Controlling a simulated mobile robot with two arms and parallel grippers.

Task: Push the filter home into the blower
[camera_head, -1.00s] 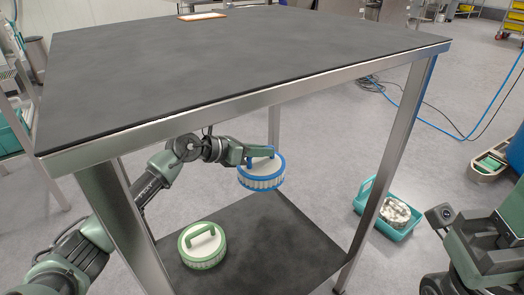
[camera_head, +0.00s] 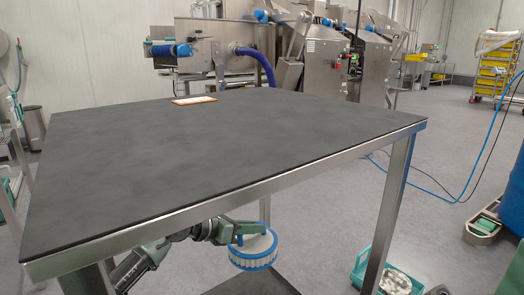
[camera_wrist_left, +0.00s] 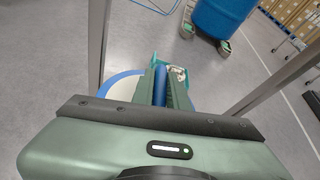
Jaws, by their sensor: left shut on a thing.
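A round white pleated filter (camera_head: 253,257) with blue rims and a blue handle hangs under the table top in the head view. My left gripper (camera_head: 258,229) reaches in beneath the table from the left and is shut on the filter's blue handle. In the left wrist view the fingers (camera_wrist_left: 161,84) close on the blue handle, with part of the filter's white face and blue rim (camera_wrist_left: 122,90) beside them. A steel machine (camera_head: 215,50) with blue fittings and a blue hose stands at the back; I cannot tell whether it is the blower. My right gripper is out of view.
The dark table top (camera_head: 210,150) is bare except for a small framed panel (camera_head: 194,100) at its far edge. A table leg (camera_head: 393,205) stands right of the filter. A teal crate (camera_head: 362,272) sits on the floor beyond it.

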